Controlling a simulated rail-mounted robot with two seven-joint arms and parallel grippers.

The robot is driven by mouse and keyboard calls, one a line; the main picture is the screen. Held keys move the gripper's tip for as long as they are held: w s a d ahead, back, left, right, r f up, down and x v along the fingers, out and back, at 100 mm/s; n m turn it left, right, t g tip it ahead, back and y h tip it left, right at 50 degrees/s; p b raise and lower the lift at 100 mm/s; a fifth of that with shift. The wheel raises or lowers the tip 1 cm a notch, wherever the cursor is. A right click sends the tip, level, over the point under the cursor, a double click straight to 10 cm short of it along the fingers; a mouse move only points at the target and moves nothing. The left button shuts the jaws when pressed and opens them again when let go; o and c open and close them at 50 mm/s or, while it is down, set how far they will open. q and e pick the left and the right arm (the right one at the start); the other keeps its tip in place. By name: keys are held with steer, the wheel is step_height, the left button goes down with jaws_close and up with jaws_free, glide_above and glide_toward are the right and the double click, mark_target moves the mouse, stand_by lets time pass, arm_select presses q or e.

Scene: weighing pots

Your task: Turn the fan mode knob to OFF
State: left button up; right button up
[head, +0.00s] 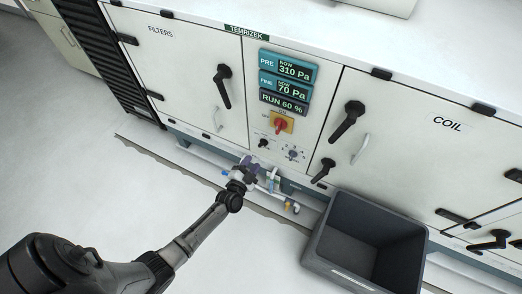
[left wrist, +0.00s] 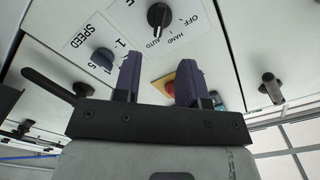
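The fan mode knob (left wrist: 158,15) is a black knob at the top of the left wrist view, beside the words OFF, HAND and AUTO. Its pointer seems to face AUTO, but I cannot be sure. In the head view the small dark knob (head: 263,143) sits below the red switch. My left gripper (left wrist: 160,63) is open and empty, its two purple fingers spread apart and clear of the knob. In the head view my left gripper (head: 248,168) is low in front of the cabinet, below the knob. My right gripper is not in view.
A speed knob (head: 293,154) is right of the mode knob. A red switch on a yellow plate (head: 281,126) is above. Pipes and a valve (head: 275,185) are near the gripper. A grey bin (head: 365,240) stands at right. Black door handles (head: 222,85) protrude.

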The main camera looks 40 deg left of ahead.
mark_target(262, 146)
arm_select(q)
steer(key=b+x, duration=0.3)
steer(key=x, duration=0.4)
steer(key=shift+w+f, duration=0.1)
steer(key=shift+w, duration=0.2)
steer(key=shift+w+a, duration=0.15)
steer(key=shift+w, duration=0.3)
steer(key=shift+c, duration=0.7)
jaws_close()
